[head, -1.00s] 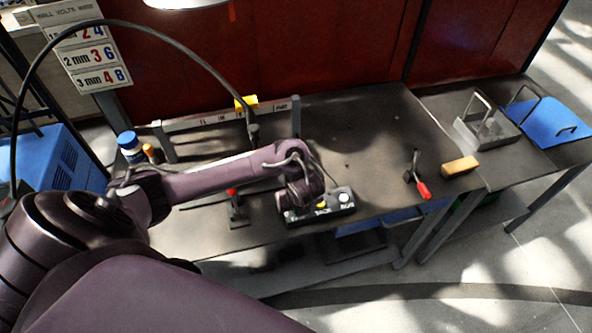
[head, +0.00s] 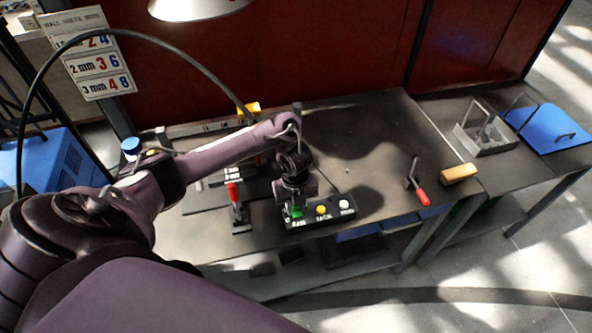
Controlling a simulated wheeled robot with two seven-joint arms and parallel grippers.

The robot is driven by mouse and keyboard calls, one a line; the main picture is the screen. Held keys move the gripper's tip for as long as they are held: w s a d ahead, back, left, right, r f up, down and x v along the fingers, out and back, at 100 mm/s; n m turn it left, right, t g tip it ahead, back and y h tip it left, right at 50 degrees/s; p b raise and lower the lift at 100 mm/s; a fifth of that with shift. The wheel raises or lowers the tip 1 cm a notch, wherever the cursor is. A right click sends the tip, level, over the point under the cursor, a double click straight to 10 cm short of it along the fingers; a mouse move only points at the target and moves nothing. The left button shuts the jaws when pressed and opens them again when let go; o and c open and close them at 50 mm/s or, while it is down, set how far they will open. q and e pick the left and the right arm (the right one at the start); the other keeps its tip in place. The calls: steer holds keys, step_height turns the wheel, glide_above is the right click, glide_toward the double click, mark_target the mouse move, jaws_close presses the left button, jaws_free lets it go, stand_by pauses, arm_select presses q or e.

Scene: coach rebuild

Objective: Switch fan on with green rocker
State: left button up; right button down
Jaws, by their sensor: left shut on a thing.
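A black switch box (head: 318,215) stands near the front edge of the dark workbench. It carries a green rocker (head: 297,212) at its left end, a yellow one (head: 321,210) in the middle and a white one (head: 344,204) at the right, with small white labels below. My left gripper (head: 294,207) points down at the box's left end. Its fingers are shut on the green rocker, which they partly hide. I cannot read from here which way the rocker is tipped. My right gripper is out of view, and no fan can be made out.
A red-handled clamp (head: 235,208) stands just left of the box. Another red-handled tool (head: 417,182) and a tan block (head: 459,174) lie to the right. A grey tray (head: 487,140) and a blue panel (head: 553,128) are farther right. The bench's middle is clear.

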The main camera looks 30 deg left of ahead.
mark_target(296, 209)
arm_select(q)
steer(key=o, duration=1)
step_height(296, 209, up, 6)
steer(key=p, duration=0.2)
steer(key=shift+w+a+p, duration=0.15)
steer(key=shift+p, duration=0.25)
steer(key=shift+r, duration=0.9)
